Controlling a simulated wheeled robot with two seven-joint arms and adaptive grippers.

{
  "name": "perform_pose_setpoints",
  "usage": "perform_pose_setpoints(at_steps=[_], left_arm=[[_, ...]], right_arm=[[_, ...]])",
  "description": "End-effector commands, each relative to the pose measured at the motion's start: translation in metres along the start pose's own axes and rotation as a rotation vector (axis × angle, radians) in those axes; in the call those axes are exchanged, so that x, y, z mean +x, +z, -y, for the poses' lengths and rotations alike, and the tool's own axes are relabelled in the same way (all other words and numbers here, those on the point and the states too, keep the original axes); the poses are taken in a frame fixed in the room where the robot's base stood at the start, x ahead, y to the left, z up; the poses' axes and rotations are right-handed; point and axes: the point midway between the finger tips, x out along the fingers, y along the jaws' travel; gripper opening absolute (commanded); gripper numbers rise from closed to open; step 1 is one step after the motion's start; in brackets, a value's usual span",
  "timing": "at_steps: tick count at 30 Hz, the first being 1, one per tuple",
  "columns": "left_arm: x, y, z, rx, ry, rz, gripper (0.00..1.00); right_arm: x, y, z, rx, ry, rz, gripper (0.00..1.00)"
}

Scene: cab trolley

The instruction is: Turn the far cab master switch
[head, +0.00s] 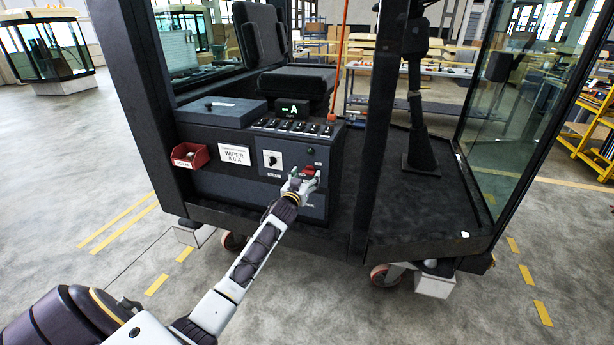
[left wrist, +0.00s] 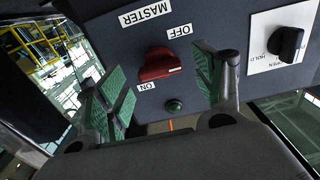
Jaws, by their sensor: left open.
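The red master switch (left wrist: 160,66) sits on the dark panel of the nearest cab, between OFF and ON labels and beside a MASTER label; the wrist view shows it upside down. Its handle lies roughly level across that picture. It shows in the head view (head: 309,170) partly behind my left gripper (head: 302,181). In the left wrist view my left gripper (left wrist: 158,75) is open, with one green-padded finger on each side of the switch. I see gaps between pads and handle. A small dark green lamp (left wrist: 174,106) is near the ON label. My right gripper is not in view.
A black knob on a white plate (head: 272,160) is left of the switch; it shows in the wrist view (left wrist: 287,43). A red bin (head: 190,156), a row of toggles (head: 292,126) and a cab post (head: 375,140) are close by. Another cab (head: 50,45) stands back left.

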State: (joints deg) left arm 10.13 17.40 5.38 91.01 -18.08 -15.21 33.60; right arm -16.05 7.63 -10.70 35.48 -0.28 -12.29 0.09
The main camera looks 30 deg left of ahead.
Motion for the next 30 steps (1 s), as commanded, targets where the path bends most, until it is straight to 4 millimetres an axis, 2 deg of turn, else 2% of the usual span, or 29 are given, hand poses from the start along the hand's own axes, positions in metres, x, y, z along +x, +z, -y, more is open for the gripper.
perform_pose_setpoints(at_steps=[9,20,23,30], left_arm=[[0.016,0.0,0.0,0.0,0.0,0.0,0.68],[0.018,0.0,0.0,0.0,0.0,0.001,0.68],[0.018,0.0,0.0,0.0,0.0,0.001,0.58],[0.018,0.0,0.0,0.0,0.0,0.001,0.27]], right_arm=[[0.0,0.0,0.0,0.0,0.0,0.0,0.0],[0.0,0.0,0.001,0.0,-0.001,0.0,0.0],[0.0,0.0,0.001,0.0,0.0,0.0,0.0],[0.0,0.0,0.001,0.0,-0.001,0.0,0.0]])
